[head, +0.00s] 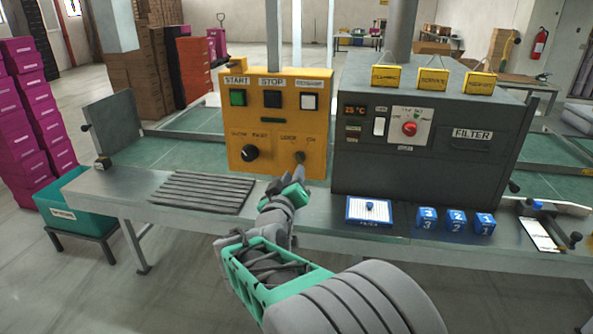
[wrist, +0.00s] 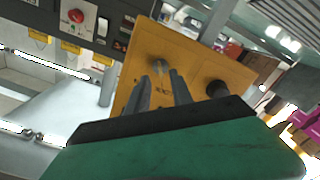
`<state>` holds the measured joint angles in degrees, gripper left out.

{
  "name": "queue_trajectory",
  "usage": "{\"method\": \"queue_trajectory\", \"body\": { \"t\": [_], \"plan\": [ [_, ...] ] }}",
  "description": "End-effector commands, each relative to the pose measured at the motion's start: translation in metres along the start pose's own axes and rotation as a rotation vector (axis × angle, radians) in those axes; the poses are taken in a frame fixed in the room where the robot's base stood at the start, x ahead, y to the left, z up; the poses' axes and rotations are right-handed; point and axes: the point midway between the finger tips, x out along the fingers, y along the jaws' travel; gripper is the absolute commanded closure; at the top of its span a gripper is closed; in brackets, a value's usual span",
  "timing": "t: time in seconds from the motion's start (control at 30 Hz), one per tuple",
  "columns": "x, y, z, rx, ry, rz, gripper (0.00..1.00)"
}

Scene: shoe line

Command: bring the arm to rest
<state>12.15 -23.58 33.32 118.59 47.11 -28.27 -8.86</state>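My arm reaches up from the bottom of the head view, with my gripper (head: 298,174) in front of the lower right of the yellow control box (head: 273,127). In the wrist view my gripper (wrist: 160,74) has its two fingers apart, with nothing seen between them. A small metal switch (wrist: 158,65) on the yellow panel lies just beyond the fingertips. I cannot tell whether they touch it. The black rotary knob (wrist: 216,89) is to the right of the fingers there; in the head view it is at the panel's lower left.
A dark oven-like machine (head: 430,150) stands right of the box. On the bench are a ribbed grey mat (head: 202,193), a white-and-blue tray (head: 357,218) and blue numbered blocks (head: 456,221). A teal bin (head: 70,210) and magenta boxes (head: 25,150) stand at left.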

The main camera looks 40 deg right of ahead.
Motion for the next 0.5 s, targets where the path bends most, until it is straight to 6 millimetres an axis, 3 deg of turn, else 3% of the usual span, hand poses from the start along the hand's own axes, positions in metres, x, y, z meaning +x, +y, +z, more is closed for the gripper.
{"method": "queue_trajectory", "body": {
  "t": [0.13,0.5],
  "plan": [
    [-0.0158,-0.0002,-0.0004,0.000,0.002,0.000,0.73],
    [-0.0169,0.0004,-0.0001,0.001,-0.001,0.000,0.73]
  ]
}}
